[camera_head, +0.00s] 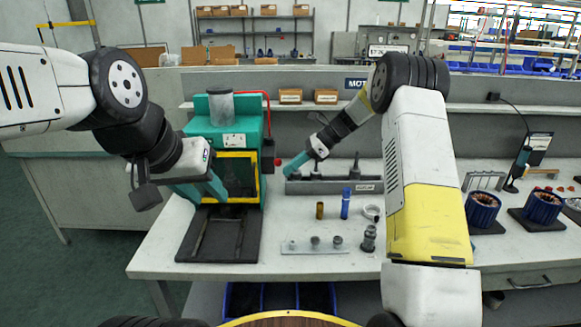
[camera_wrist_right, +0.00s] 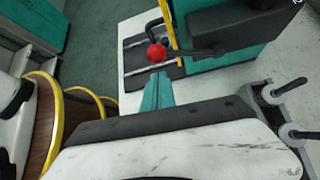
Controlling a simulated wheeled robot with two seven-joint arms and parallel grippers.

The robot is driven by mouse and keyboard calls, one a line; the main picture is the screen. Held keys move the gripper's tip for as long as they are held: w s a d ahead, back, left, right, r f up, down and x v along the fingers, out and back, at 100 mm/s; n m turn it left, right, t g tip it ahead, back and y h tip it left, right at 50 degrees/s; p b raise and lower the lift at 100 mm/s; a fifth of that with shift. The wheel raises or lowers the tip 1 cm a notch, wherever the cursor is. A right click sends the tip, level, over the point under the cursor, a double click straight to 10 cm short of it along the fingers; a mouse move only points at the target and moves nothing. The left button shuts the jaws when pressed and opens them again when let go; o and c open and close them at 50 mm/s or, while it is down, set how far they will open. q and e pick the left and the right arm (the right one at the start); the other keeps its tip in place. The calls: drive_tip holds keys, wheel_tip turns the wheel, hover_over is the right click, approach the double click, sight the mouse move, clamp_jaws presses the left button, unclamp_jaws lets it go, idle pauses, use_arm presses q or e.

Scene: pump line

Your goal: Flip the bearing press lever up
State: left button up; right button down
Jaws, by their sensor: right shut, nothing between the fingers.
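The bearing press (camera_head: 237,135) is a teal machine with a yellow-framed front opening, at the left of the bench. Its lever ends in a red ball (camera_head: 277,162) at the press's right side. The right wrist view shows the red ball (camera_wrist_right: 157,53) on a dark lever arm (camera_wrist_right: 200,50), just beyond my fingertips. My right gripper (camera_head: 289,172) is shut and empty, close to the right of the ball; its teal fingers (camera_wrist_right: 157,92) point toward it. I see no clear contact. My left gripper (camera_head: 212,196) has its teal fingers apart, in front of the press opening.
A dark base plate (camera_head: 218,238) lies before the press. A plate with small parts (camera_head: 315,245), a brass cylinder (camera_head: 320,210) and a blue cylinder (camera_head: 345,203) stand mid-bench. Blue-ringed motor stators (camera_head: 483,209) sit at right.

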drive_tip(key=shift+r, duration=0.75)
drive_tip(key=w+d+r, duration=0.1)
drive_tip(key=d+r, duration=0.3)
drive_tip(key=d, duration=0.6)
drive_tip(key=shift+d, duration=0.4)
drive_tip(key=shift+w, duration=0.1)
